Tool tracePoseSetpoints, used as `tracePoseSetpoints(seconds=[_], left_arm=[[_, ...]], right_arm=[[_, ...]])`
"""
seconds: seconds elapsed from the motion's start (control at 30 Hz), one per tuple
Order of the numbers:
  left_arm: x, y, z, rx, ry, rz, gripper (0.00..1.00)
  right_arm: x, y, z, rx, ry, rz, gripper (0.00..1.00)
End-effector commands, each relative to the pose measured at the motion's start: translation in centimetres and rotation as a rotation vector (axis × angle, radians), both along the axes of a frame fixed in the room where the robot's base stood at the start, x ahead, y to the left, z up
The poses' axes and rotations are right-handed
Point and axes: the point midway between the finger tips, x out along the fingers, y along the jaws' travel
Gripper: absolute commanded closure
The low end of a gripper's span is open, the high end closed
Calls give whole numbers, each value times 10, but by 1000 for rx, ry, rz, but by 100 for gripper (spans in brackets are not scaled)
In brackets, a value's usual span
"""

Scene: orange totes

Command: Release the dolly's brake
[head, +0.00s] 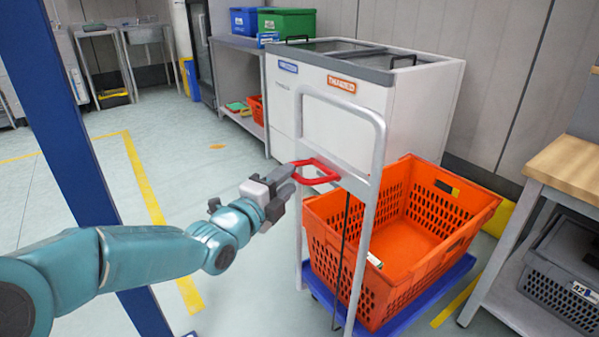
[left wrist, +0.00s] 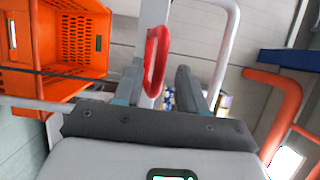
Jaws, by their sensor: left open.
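The dolly (head: 378,187) has a grey upright handle frame and a blue base (head: 430,290). A red loop-shaped brake lever (head: 330,180) sticks out from the frame toward my left gripper (head: 290,180). The gripper is open, with its fingers right at the lever's near end. In the left wrist view the red lever (left wrist: 152,70) shows between the two finger tips, closer to the left finger. I cannot tell whether a finger touches it. A thin dark cable hangs down from the lever area. My right gripper is not in view.
An orange tote (head: 440,262) sits on the dolly's base. A white chest freezer (head: 420,105) stands behind it. A wooden-topped bench (head: 565,168) with a grey crate (head: 560,295) below stands at right. A blue post (head: 75,150) stands at left. The floor between is clear.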

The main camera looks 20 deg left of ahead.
Motion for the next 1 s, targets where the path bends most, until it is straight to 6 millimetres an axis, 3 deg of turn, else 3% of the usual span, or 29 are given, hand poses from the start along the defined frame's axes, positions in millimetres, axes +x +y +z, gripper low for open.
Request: tracePoseSetpoints(seconds=[0.1, 0.3, 0.67, 0.8, 1.0], left_arm=[[24, -7, -1, 0, 0, -2, 59], [49, -13, 0, 0, 1, -2, 59], [58, -14, 1, 0, 2, -1, 59], [58, -14, 1, 0, 2, -1, 100], [57, -14, 1, 1, 4, 0, 100]], right_arm=[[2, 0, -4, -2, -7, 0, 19], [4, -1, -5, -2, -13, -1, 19], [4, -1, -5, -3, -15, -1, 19], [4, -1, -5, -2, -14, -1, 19], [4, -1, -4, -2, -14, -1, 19]])
